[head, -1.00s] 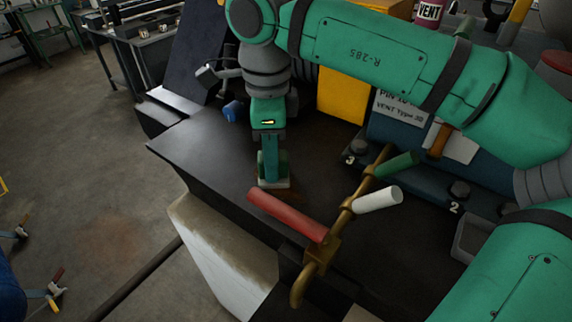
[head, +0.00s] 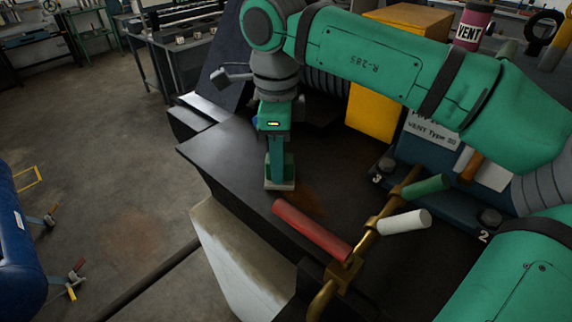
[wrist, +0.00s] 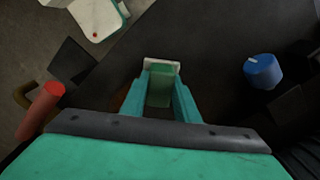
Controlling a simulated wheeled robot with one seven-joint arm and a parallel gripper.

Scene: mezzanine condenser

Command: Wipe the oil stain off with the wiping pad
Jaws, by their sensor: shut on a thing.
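My gripper (head: 280,168) points down over the dark bench top, shut on the wiping pad (head: 281,186). The pad has a green block handle and a pale base, and its base is at or very near the bench surface. In the wrist view the pad (wrist: 162,66) sits between my gripper's fingers (wrist: 160,92). A rusty brown oil stain (head: 306,198) shows on the bench just right of the pad, behind the red handle. Part of it may be hidden by the pad and gripper.
A red handle (head: 312,230) on brass piping stands close in front of the stain, with white (head: 404,222) and green (head: 427,187) handles to its right. A blue knob (wrist: 262,71) shows in the wrist view. Bare bench (head: 225,150) lies left of the pad.

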